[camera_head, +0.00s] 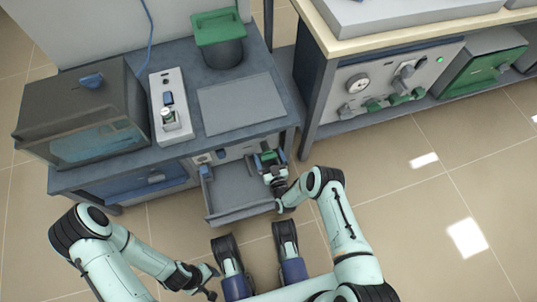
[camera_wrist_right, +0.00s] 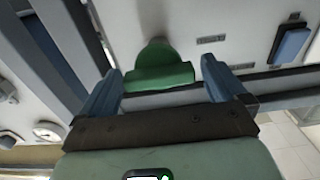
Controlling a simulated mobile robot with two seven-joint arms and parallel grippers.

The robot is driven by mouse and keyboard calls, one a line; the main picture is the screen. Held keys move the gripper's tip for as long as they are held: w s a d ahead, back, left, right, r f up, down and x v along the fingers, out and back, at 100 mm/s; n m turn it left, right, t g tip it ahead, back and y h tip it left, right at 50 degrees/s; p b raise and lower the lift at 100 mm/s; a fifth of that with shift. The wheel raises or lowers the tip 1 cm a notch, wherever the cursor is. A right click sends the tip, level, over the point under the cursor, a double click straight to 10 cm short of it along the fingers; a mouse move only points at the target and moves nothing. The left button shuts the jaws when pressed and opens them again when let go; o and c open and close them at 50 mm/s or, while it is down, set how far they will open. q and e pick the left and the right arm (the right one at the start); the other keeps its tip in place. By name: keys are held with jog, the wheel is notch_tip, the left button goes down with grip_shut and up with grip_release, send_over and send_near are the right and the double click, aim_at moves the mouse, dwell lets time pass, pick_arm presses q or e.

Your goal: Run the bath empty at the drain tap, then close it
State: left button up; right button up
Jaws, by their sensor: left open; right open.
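The drain tap shows as a green handle (camera_wrist_right: 160,75) on a pale panel in the right wrist view. In the head view a green part (camera_head: 268,157) shows at the bench front, partly covered by my right gripper (camera_head: 271,168). My right gripper also shows in the right wrist view (camera_wrist_right: 162,85), with its two blue fingers open on either side of the green handle; I cannot tell whether they touch it. My left gripper (camera_head: 212,282) is open and empty, low above the floor at the lower left. I see no water running; the bath's level cannot be told.
A grey open tray (camera_head: 235,208) juts out below the bench front. On the bench stand a dark box with a glass front (camera_head: 100,143), a switch unit (camera_head: 168,108) and a green-topped container (camera_head: 218,28). Another bench with a gauge panel (camera_head: 385,82) stands right. The floor is clear.

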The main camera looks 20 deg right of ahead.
jog(key=shift+c, duration=0.3)
jog(key=c, duration=0.9)
jog(key=shift+m, duration=0.4)
jog(key=m, duration=0.3)
jog(key=shift+d, duration=0.15)
jog(key=m, duration=0.5)
jog(key=shift+d+f, duration=0.1)
jog(key=shift+f, duration=0.05)
jog(key=m, duration=0.4)
jog(key=shift+d+m, duration=0.1)
jog(key=shift+m, duration=0.3)
jog(key=m, duration=0.4)
jog(key=shift+f, duration=0.15)
jog(key=shift+m, duration=0.3)
